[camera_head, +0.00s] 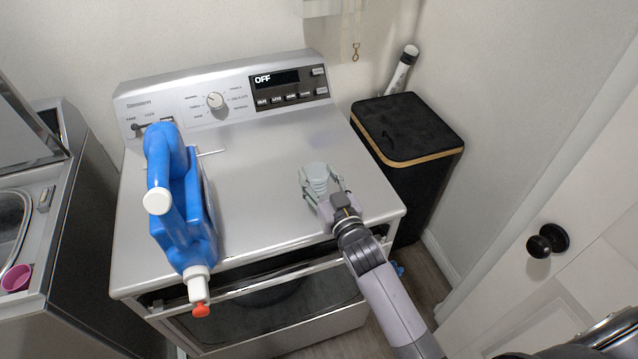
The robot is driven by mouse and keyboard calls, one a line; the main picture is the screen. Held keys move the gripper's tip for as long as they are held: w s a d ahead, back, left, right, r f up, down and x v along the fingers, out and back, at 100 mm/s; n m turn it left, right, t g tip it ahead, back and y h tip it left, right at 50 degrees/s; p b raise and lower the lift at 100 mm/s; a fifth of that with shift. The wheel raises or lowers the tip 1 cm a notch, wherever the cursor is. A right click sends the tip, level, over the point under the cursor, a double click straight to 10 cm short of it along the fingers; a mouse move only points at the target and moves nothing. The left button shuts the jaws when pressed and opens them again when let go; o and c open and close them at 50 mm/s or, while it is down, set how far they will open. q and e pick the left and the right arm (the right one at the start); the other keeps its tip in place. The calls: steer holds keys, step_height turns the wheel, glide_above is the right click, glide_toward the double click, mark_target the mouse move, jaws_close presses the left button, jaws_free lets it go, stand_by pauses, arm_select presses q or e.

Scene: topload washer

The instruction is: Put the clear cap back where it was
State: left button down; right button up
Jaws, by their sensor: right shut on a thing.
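The clear cap (316,171) is a pale, see-through ribbed cup on or just above the front right part of the dryer top. My right gripper (321,184) has a finger on each side of it and is shut on it; whether the cap touches the surface I cannot tell. A blue detergent jug (182,215) is on the left part of the dryer top, with a white cap (157,201) and a white spout with a red tip (200,309) that hangs over the front edge. My left gripper is not in view.
The dryer (258,190) has a raised control panel at the back, with its display reading OFF. At left is an open washer with a pink cup (16,277) on it. A black bin (408,127) stands right of the dryer. The middle of the dryer top is clear.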

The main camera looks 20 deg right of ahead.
step_height(320, 180, down, 2)
steer(key=shift+f, duration=0.1)
steer(key=shift+f, duration=0.15)
steer(key=o, duration=0.8)
steer(key=s+d+b, duration=0.1)
steer(key=s+b, duration=0.1)
steer(key=s, duration=1)
steer(key=shift+r, duration=0.2)
